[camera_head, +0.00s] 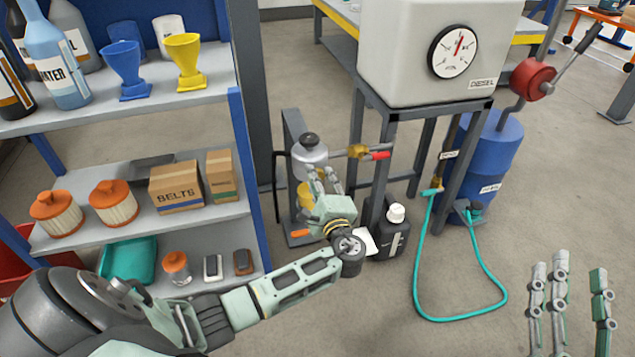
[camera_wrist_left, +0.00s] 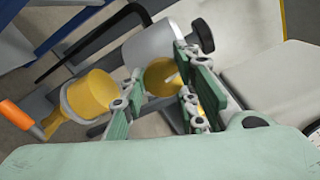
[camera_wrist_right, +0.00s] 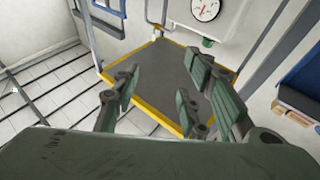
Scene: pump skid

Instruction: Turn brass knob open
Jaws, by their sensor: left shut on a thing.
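A round brass knob (camera_wrist_left: 163,77) sits on the front of a silver filter housing (camera_wrist_left: 160,45) in the left wrist view. My left gripper (camera_head: 325,178) has its fingers around the knob and is shut on it. In the head view the fingers hide the knob, and the silver housing (camera_head: 311,157) shows just behind them. A yellow bowl (camera_wrist_left: 90,94) belongs to the same unit. My right gripper (camera_head: 570,300) is open and empty at the lower right of the head view, away from the unit.
A black bottle (camera_head: 391,238) stands below. A teal hose (camera_head: 460,318) lies on the floor. A loaded shelf (camera_head: 195,220) is at left.

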